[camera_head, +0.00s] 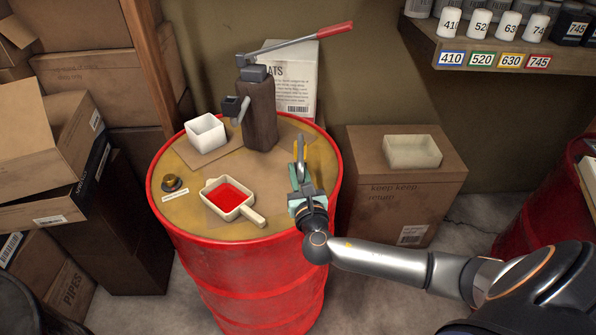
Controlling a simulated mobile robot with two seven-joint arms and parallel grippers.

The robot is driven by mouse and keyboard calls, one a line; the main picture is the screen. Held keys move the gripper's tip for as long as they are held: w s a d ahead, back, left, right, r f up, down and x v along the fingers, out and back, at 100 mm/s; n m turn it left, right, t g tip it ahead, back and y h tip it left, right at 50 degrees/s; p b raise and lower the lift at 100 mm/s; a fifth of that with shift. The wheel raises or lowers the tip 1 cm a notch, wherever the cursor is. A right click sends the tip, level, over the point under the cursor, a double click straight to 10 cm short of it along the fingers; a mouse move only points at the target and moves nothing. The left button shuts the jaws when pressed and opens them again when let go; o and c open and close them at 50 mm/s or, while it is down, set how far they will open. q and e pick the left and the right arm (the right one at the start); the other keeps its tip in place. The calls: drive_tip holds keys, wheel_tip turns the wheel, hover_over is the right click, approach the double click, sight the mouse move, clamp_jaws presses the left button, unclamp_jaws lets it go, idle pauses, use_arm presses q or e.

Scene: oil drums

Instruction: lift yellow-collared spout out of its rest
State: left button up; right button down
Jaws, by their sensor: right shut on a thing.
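My gripper and wrist hide the spout's lower part. A pale teal piece (293,205) shows around the fingers; I cannot tell whether it is the rest. I cannot tell whether the spout is seated or raised. My left gripper is out of view.
On the drum (240,270) stand a white square cup (206,133), a handled dish with red liquid (230,196), a small dark cap (172,183) and a brown post with a red-handled lever (259,115). A cardboard box (400,198) stands behind my right arm.

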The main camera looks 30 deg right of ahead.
sight(300, 168)
drive_tip(key=shift+r, duration=0.2)
drive_tip(key=shift+r, duration=0.5)
drive_tip(key=shift+r, duration=1)
